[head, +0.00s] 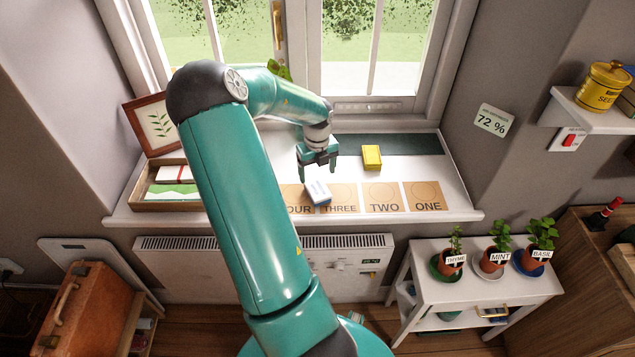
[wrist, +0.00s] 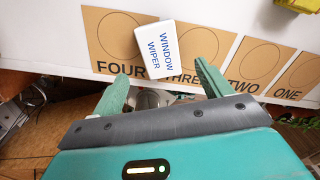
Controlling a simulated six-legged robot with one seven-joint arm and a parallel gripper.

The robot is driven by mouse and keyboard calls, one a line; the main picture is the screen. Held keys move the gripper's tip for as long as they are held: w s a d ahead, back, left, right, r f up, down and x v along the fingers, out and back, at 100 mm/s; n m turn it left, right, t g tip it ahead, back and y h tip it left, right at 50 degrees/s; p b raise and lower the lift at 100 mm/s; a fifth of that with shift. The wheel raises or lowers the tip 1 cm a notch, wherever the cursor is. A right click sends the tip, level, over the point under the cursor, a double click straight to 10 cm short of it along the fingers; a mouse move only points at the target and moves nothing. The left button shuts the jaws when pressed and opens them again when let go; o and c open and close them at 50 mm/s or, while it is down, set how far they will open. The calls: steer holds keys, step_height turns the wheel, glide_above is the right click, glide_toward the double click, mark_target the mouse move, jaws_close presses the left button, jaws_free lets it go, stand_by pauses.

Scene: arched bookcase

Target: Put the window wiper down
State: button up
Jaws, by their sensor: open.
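The window wiper (head: 318,192) is a small white block with blue sides, lying on the white window sill (head: 460,203) at the seam between the FOUR and THREE cards. In the wrist view the window wiper (wrist: 158,50) shows its blue lettering, tilted, just beyond my fingertips. My gripper (head: 318,165) is open and empty; in the head view it appears just behind the block. In the wrist view my gripper (wrist: 160,85) has its fingers spread apart, with no visible contact with the block.
Brown cards marked THREE (head: 340,197), TWO (head: 384,197) and ONE (head: 425,196) line the sill's front edge. A yellow block (head: 371,157) stands behind them. A picture frame (head: 155,125) and wooden tray (head: 165,206) are at left. Potted herbs (head: 495,258) stand lower right.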

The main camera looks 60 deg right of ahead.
step_height(320, 180, up, 5)
steer(key=shift+r, duration=0.1)
